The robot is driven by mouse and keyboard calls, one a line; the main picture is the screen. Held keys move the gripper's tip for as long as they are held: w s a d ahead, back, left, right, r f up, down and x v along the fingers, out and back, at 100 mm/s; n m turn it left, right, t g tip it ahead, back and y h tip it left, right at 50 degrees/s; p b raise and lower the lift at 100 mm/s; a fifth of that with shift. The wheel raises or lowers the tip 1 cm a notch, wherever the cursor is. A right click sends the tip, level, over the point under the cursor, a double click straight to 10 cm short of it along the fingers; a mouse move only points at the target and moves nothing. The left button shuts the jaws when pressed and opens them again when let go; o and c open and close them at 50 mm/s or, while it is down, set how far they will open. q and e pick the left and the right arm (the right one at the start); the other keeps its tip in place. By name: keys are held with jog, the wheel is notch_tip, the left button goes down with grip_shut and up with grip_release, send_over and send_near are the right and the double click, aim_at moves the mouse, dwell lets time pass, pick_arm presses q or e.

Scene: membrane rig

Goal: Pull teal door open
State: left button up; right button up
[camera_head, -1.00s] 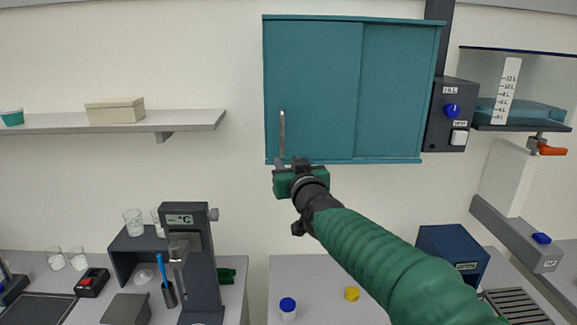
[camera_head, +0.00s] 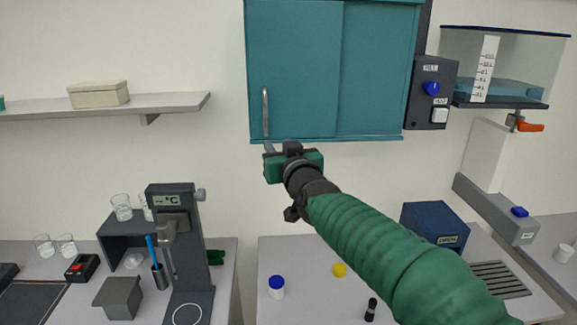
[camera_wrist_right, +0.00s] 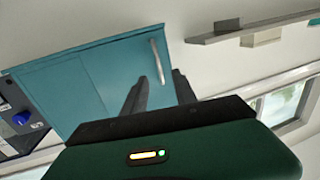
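The teal door (camera_head: 296,75) is the left panel of a wall cabinet and looks shut. It also shows in the right wrist view (camera_wrist_right: 125,75). Its upright metal handle (camera_head: 265,112) is near the door's left edge; in the right wrist view the handle (camera_wrist_right: 157,60) lies ahead of my fingertips, roughly in line with the gap between them. My right gripper (camera_head: 269,148) is just below the handle's lower end in the head view. Its two dark fingers (camera_wrist_right: 158,82) are apart with nothing between them. My left gripper is not in view.
A teal right panel (camera_head: 378,70) adjoins the door. A dark control box (camera_head: 431,92) and a clear water tank (camera_head: 505,65) are to its right. A shelf (camera_head: 170,106) with a beige box is at left. Counters with lab items lie below.

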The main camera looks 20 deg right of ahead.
jog(key=s+p, duration=0.2)
jog(key=s, duration=1.1)
jog(key=shift+s+a, duration=0.3)
jog(key=shift+a, duration=0.05)
